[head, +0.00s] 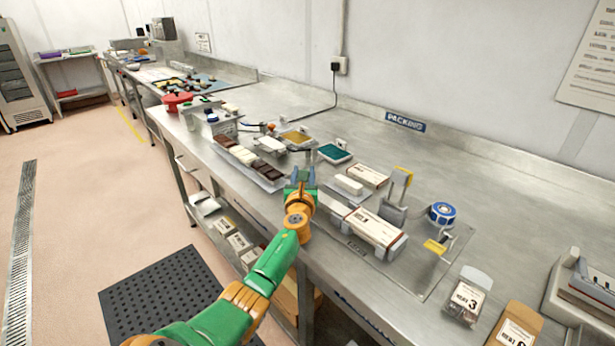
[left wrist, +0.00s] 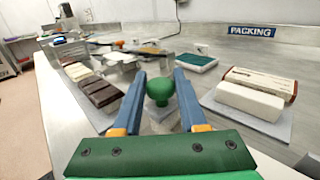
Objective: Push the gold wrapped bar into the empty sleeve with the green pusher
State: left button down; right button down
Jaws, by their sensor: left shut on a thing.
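My left gripper (head: 301,178) is over the near part of the bench, its blue fingers around the round green knob of the pusher (left wrist: 160,88). The knob is between the fingertips in the left wrist view. The pusher is mostly hidden by the gripper in the head view. A white and brown carton sleeve (head: 374,229) lies in a metal fixture to the right of the gripper, apart from it. I cannot tell whether it is empty. I cannot make out the gold wrapped bar. My right gripper is not in view.
A tray of dark and white bars (head: 250,160) lies left of the gripper. A white block (head: 348,185) and a carton (head: 367,176) lie behind the fixture. A blue tape roll (head: 442,213) stands right. Bare bench (head: 490,190) lies at the back right.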

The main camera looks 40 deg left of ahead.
pick_arm(q)
jog(key=shift+a+r, duration=0.1)
jog(key=shift+r, duration=0.05)
jog(key=c, duration=0.6)
grip_release()
jog(key=shift+c, duration=0.2)
jog(key=shift+o, duration=1)
jog(key=shift+a, duration=0.15)
jog(key=shift+a+f, duration=0.15)
jog(key=shift+f, duration=0.1)
jog(key=shift+s+d+r, duration=0.1)
jog(key=shift+d, duration=0.15)
jog(key=p+v, duration=0.3)
jog(key=v, duration=0.3)
jog(key=shift+s+d, duration=0.2)
jog(key=shift+s, duration=0.1)
